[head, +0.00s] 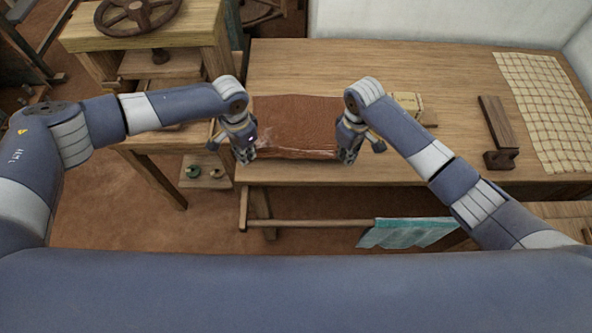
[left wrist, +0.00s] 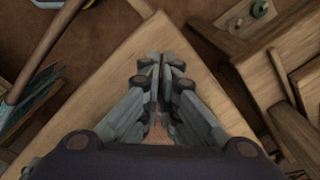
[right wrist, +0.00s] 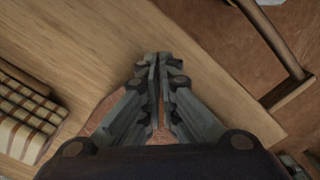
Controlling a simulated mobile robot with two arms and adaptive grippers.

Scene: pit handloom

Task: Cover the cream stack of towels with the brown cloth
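My right gripper (head: 347,158) is at the near right corner, shut the same way in the right wrist view (right wrist: 155,62).
The wooden table (head: 400,62) carries a small tan checked bundle (head: 408,102) beside the cloth, a dark wooden block tool (head: 496,125) and a checked cloth (head: 548,105). A wheeled wooden stand (head: 140,42) is left.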

